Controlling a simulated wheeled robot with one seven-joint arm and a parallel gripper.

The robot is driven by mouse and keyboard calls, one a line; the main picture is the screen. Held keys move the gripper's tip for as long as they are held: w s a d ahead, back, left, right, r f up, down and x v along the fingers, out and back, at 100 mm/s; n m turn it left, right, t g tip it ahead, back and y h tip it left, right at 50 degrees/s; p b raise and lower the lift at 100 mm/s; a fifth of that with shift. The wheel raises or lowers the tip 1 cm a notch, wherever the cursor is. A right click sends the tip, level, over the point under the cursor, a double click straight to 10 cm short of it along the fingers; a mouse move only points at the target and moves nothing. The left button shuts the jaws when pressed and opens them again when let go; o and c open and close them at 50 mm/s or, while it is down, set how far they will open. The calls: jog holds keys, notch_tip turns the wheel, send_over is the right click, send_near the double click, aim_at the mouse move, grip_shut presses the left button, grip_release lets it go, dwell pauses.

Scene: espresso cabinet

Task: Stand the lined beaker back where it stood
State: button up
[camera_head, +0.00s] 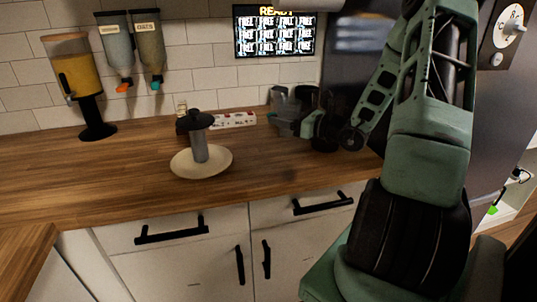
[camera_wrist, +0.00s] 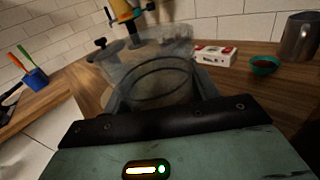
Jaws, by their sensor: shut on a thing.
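The lined beaker (camera_head: 283,106) is a clear grey vessel above the right back part of the wooden counter. It also shows in the wrist view (camera_wrist: 150,66), with dark rings around it, filling the space between the fingers. My gripper (camera_head: 298,120) is shut on the beaker; its fingers lie on both sides of it in the wrist view (camera_wrist: 158,88). The beaker's base is hard to see, so I cannot tell whether it touches the counter. No mark of its former place is clear to me.
A pale plate (camera_head: 222,166) with a grey, black-topped cylinder (camera_head: 200,146) stands left of the beaker. A red-and-white box (camera_head: 234,120) lies behind. The wrist view shows a green bowl (camera_wrist: 264,66), metal pitcher (camera_wrist: 299,38) and blue cup (camera_wrist: 36,79).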

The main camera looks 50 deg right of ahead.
jog(key=shift+a+f, duration=0.1)
jog(key=shift+f, duration=0.3)
notch_tip(320, 180, down, 9)
jog(key=shift+f, duration=0.1)
jog(key=o, duration=1)
jog(key=shift+f, duration=0.15)
jog(key=shift+c, duration=0.2)
jog(key=shift+r, duration=0.2)
jog(key=b+v, duration=0.2)
jog(key=v, duration=1)
jog(key=shift+a, duration=0.1)
